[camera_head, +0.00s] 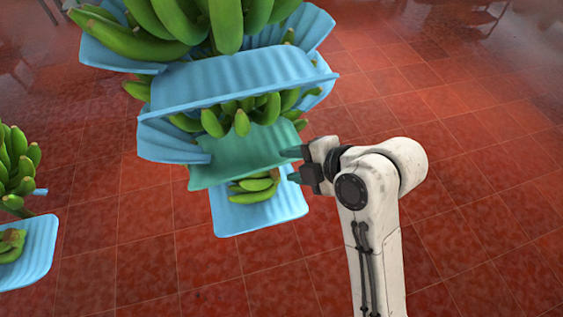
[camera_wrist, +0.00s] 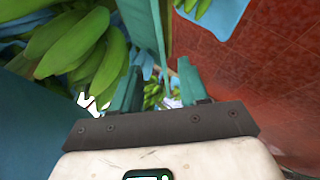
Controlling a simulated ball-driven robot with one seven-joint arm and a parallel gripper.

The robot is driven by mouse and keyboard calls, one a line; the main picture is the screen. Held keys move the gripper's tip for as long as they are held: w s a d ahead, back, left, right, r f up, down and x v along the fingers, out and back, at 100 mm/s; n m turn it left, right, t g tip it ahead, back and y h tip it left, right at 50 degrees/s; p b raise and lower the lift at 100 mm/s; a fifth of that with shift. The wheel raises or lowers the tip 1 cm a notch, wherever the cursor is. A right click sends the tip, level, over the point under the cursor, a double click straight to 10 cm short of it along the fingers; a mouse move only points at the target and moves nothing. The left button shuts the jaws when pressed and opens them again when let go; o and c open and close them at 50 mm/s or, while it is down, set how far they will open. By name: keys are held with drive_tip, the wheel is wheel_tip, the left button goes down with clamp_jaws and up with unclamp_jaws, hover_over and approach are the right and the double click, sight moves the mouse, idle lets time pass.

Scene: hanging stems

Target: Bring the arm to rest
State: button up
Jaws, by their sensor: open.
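My gripper (camera_head: 292,165) is open at the right edge of the hanging banana stem in the head view, its dark green fingertips pointing left. A green-teal sheet (camera_head: 235,158) hangs low on the stem, beside the upper fingertip. In the wrist view the two fingers of my gripper (camera_wrist: 158,90) stand apart. A teal sheet (camera_wrist: 148,25) shows nearly edge-on, reaching down toward the gap between them. Whether it touches a finger, I cannot tell. Green bananas (camera_wrist: 78,48) are close on the left there.
Blue sheets (camera_head: 235,80) separate the green banana hands (camera_head: 180,22) above. A lower blue sheet (camera_head: 260,210) hangs just below my gripper. Another stem with bananas (camera_head: 18,160) is at the left edge. Red tiled floor (camera_head: 480,130) is open to the right.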

drive_tip(key=shift+s+d+r, duration=0.3)
drive_tip(key=shift+d+r, duration=0.05)
drive_tip(key=shift+r, duration=0.05)
drive_tip(key=s+d+f+m+g+h, duration=0.2)
drive_tip(key=s+d+f+m+h, duration=0.3)
drive_tip(key=s+d+f+m, duration=0.75)
drive_tip(key=s+d+f+m+g+h, duration=0.2)
drive_tip(key=s+d+f+m, duration=0.3)
drive_tip(key=s+d+m, duration=0.6)
drive_tip(key=shift+s+d+m+g+h, duration=0.25)
drive_tip(key=shift+s+m+g+h, duration=0.25)
drive_tip(key=shift+s+m, duration=0.4)
